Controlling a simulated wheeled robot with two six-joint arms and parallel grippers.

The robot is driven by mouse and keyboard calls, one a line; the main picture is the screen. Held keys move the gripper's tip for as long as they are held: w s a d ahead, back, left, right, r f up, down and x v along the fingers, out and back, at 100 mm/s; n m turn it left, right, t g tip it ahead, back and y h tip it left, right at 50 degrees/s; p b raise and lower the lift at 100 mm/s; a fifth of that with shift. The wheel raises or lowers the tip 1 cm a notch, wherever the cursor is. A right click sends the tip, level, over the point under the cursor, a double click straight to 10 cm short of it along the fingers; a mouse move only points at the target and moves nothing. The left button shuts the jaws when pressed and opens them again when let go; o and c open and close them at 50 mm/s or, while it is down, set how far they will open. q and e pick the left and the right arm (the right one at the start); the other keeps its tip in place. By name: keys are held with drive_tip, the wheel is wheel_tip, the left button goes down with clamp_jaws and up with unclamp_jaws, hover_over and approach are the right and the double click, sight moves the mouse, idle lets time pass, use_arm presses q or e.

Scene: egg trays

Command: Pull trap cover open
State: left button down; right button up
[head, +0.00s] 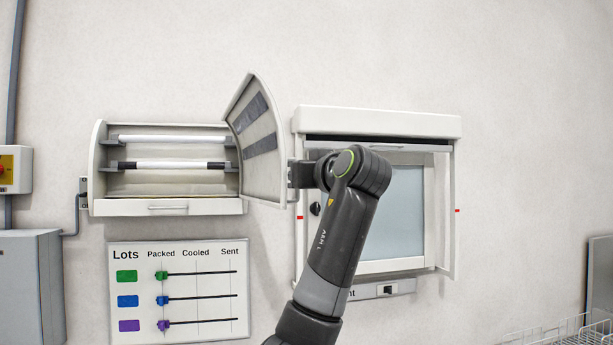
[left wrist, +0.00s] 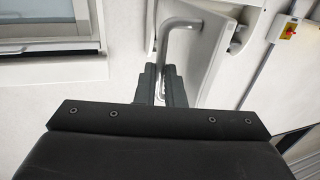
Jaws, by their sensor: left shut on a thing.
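The trap is a white wall-mounted box (head: 167,208) at the left in the head view, with two tubes (head: 170,139) showing inside. Its curved cover (head: 262,165) stands swung out at the box's right side, its inner face with two dark strips visible. My left gripper (left wrist: 161,86) is shut on the bent metal handle (left wrist: 181,23) of the cover in the left wrist view. In the head view the gripper (head: 296,175) is at the cover's right edge; its fingertips and the handle are largely hidden there. My right gripper is not in view.
A white framed hatch (head: 375,122) with a pale pane is close behind my left arm. A Lots board (head: 200,255) with sliders hangs below the trap. A grey cabinet (head: 25,280) and red-yellow switch box (head: 12,170) are at far left. A wire basket (head: 570,335) is low right.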

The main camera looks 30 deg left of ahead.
use_arm(q)
drive_tip(key=shift+s+a+r, duration=0.25)
drive_tip(key=shift+r, duration=0.1)
drive_tip(key=c, duration=1.8)
unclamp_jaws()
drive_tip(key=shift+o, duration=1)
drive_tip(key=shift+a+f, duration=0.15)
drive_tip(key=shift+a, duration=0.15)
drive_tip(key=shift+o, duration=0.4)
drive_tip(key=shift+w+a+f, duration=0.15)
drive_tip(key=shift+a+f, duration=0.05)
drive_tip(key=shift+a, duration=0.05)
drive_tip(key=b+v, duration=0.7)
drive_tip(key=v, duration=1.1)
drive_tip(key=shift+w, duration=0.15)
